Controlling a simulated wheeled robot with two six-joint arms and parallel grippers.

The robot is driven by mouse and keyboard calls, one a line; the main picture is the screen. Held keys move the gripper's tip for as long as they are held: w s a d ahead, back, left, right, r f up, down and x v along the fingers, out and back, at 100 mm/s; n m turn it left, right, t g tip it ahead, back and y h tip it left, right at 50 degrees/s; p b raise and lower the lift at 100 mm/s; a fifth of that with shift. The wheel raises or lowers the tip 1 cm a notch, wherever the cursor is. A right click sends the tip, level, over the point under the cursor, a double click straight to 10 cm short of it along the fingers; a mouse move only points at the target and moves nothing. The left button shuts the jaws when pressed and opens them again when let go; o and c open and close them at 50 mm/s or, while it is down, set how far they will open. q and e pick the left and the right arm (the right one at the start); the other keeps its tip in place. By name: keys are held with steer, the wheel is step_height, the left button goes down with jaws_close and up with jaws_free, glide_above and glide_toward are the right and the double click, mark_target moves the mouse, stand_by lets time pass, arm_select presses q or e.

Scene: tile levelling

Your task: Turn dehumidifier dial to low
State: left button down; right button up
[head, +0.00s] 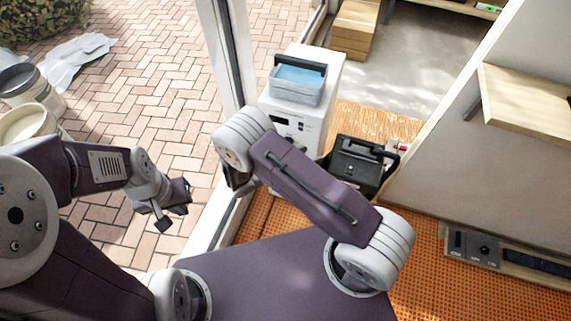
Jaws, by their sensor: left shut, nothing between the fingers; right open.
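A white boxy appliance, which looks like the dehumidifier (331,78), stands beyond my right arm, just right of the door frame. A blue-topped bin with a dark handle sits on its top. Its front has a dark panel (280,120) and small dark marks; I cannot make out the dial or its setting. My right gripper (238,181) is mostly hidden behind my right forearm, in front of and left of the appliance's lower front; it is open. My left gripper (174,207) is shut and empty over the brick paving, left of the door frame and apart from the appliance.
A black case (355,164) stands right of the appliance on the orange flooring (345,118). The door frame (228,55) rises between my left gripper and the appliance. A low unit with a dark knobbed panel (484,250) is at lower right. Buckets (27,121) stand at far left.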

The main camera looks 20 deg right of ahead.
steer(key=w+a+f+n+t+y+b, duration=0.2)
steer(key=w+a+f+n+t+b, duration=0.15)
steer(key=a+f+n+t, duration=0.55)
arm_select(q)
step_height(320, 180, down, 7)
steer(key=s, duration=0.1)
steer(key=shift+r+b, duration=0.15)
steer(key=shift+b, duration=0.3)
arm_select(e)
steer(key=w+a+x, duration=0.1)
steer(key=x, duration=0.8)
steer(key=shift+n+y, duration=0.3)
steer(key=shift+n, duration=0.1)
steer(key=shift+s+f, duration=0.1)
jaws_close()
